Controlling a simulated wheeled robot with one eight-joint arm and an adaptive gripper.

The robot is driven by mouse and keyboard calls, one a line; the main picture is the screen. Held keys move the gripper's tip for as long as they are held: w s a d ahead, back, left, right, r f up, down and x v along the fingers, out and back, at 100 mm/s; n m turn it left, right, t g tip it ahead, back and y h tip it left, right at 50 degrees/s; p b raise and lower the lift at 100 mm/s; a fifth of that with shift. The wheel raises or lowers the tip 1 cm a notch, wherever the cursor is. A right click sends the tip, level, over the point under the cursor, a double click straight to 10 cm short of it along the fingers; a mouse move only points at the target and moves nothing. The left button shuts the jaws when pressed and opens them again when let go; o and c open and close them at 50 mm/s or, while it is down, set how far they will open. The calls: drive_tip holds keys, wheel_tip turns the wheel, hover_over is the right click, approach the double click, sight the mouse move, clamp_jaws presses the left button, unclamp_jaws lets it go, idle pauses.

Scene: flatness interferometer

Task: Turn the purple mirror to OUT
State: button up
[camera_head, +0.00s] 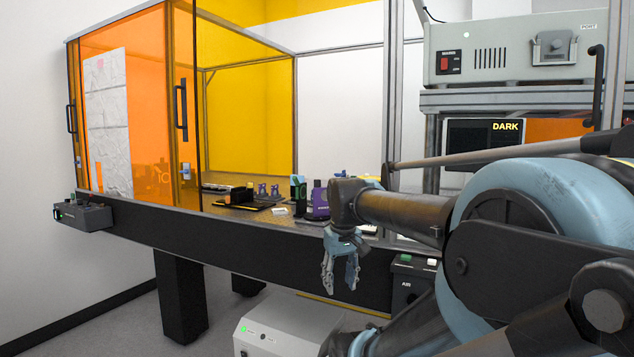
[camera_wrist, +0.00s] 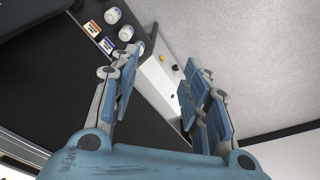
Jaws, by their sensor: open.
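A purple mount (camera_head: 318,200), which may be the purple mirror, stands on the optical table (camera_head: 238,212) just left of my forearm. Smaller purple parts (camera_head: 268,190) stand farther back, and I cannot tell how any of them is turned or read an OUT mark. My gripper (camera_head: 341,285) hangs fingers down in front of the table's dark front edge, below and right of the purple mount and apart from it. In the wrist view my gripper (camera_wrist: 165,72) is open, with nothing between its fingers. No purple part shows there.
An orange panel with a black handle (camera_head: 181,105) covers the enclosure's left; its front is open farther right. A black-green post (camera_head: 298,190) stands beside the purple mount. A pale box (camera_head: 290,325) stands below the table. A screen (camera_head: 485,140) reads DARK. White round containers (camera_wrist: 126,33) show in the wrist view.

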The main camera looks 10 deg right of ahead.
drive_tip(key=w+r+n+g, duration=0.2)
drive_tip(key=w+r+n, duration=0.7)
drive_tip(key=w+r, duration=2.95)
drive_tip(key=f, duration=1.1)
drive_tip(key=s+f, duration=0.1)
drive_tip(key=f, duration=0.4)
drive_tip(key=shift+f, duration=0.3)
clamp_jaws()
